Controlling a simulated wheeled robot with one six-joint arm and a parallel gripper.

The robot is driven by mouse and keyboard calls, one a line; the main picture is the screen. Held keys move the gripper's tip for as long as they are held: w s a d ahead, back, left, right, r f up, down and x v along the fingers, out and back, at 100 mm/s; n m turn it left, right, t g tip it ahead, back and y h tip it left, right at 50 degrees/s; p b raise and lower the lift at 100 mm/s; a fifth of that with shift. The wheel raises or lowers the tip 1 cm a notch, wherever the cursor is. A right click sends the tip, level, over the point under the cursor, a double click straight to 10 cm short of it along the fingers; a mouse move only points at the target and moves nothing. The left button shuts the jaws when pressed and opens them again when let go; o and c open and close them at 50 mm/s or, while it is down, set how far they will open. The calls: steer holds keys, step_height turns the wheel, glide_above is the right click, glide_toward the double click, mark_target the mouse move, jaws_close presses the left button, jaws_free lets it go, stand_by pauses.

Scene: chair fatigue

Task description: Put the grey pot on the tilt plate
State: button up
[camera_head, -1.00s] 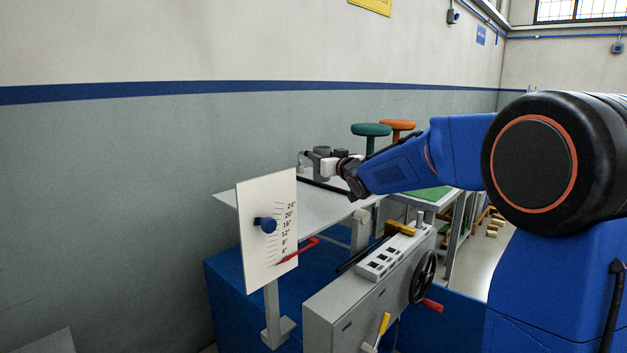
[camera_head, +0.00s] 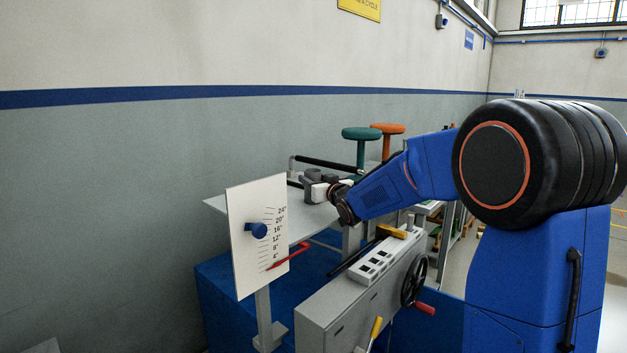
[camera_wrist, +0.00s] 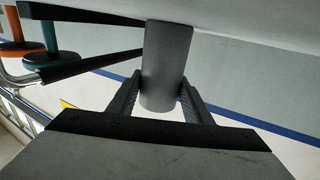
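The grey pot (camera_wrist: 166,65) is a plain cylinder between the two fingers of my gripper (camera_wrist: 161,85) in the wrist view, and both fingertips press against its sides. In the head view my gripper (camera_head: 313,187) is over the far right part of the tilt plate, and the pot is hard to separate from it. The tilt plate (camera_head: 221,202) is a pale flat sheet, partly hidden by the scale board. It fills the upper edge of the wrist view (camera_wrist: 250,22). The pot's end reaches the plate there; I cannot tell whether they touch.
A white scale board (camera_head: 245,270) with a blue knob and red pointer (camera_head: 290,257) stands in front of the plate. A black padded bar (camera_head: 335,163) lies behind my gripper. Green (camera_head: 361,133) and orange (camera_head: 388,129) stools stand beyond. A handwheel (camera_head: 412,282) is at right.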

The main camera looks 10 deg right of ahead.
steer(key=shift+o, duration=1.2)
steer(key=shift+r, duration=0.2)
steer(key=v, duration=1.1)
steer(key=shift+s+f, duration=0.1)
steer(key=shift+s, duration=0.2)
steer(key=shift+s+d, duration=0.2)
steer(key=shift+s, duration=0.25)
steer(key=s+d+f+m+g+h, duration=0.1)
steer(key=s+d+f+g+h, duration=0.15)
steer(key=s, duration=0.45)
steer(key=s+d+f+m+g+h, duration=0.1)
steer(key=s+f+g, duration=0.15)
steer(key=s, duration=0.45)
steer(key=s+d+f+m+g+h, duration=0.1)
steer(key=s+d+f+h, duration=0.1)
steer(key=s+f, duration=0.35)
steer(key=s+f+g, duration=0.3)
steer(key=s+f, duration=0.1)
steer(key=s, duration=0.8)
steer(key=s+a+f+g+y, duration=0.1)
steer(key=s+f+g, duration=0.2)
steer(key=s, duration=1)
steer(key=shift+a+f+g, duration=0.3)
steer(key=shift+f, duration=0.2)
